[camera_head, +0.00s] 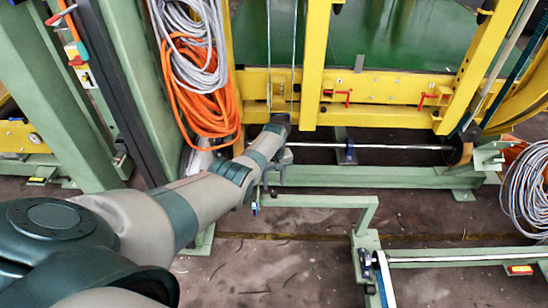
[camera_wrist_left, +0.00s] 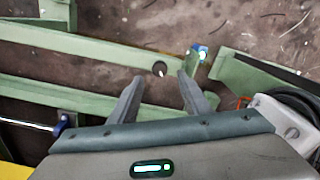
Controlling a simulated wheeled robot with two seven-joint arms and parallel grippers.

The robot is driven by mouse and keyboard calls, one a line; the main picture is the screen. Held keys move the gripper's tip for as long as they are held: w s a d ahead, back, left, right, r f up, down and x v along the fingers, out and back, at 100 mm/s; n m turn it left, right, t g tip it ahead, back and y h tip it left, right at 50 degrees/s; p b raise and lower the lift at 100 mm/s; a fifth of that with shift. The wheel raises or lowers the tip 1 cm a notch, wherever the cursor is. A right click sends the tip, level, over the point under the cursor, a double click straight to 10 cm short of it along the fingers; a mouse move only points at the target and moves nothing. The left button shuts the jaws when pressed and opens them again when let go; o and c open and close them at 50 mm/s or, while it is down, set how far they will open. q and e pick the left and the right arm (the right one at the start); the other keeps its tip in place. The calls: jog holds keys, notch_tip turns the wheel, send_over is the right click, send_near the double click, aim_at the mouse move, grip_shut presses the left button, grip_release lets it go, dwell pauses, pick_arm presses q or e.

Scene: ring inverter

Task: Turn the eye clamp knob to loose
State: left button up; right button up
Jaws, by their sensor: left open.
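My left arm reaches from the lower left toward the yellow frame in the head view, and its gripper (camera_head: 273,178) hangs by the green bars. In the left wrist view the left gripper (camera_wrist_left: 160,80) is open and empty, with its two grey fingers apart over a green bar with a round hole. A small blue-and-white fitting (camera_wrist_left: 203,52) is at that bar's end, just beyond the right fingertip; a small blue fitting also shows in the head view (camera_head: 255,208). I cannot tell which part is the eye clamp knob. The right gripper is out of view.
The yellow frame (camera_head: 385,116) carries red handles (camera_head: 345,95). A metal rod (camera_head: 395,147) runs below it. Orange and grey cables (camera_head: 200,95) hang at the left, and a cable coil (camera_head: 527,190) is at the right. Green bars (camera_head: 320,200) cross above the floor.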

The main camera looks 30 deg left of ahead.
pick_arm(q)
notch_tip(320, 180, up, 3)
jog(key=p, duration=0.1)
notch_tip(320, 180, up, 6)
jog(key=r+p, duration=0.1)
jog(key=p, duration=0.1)
send_over(274, 193)
jog(key=shift+r, duration=0.6)
pick_arm(e)
jog(key=s+d+f+g, duration=0.1)
jog(key=s, duration=0.5)
jog(key=shift+d+f, duration=0.35)
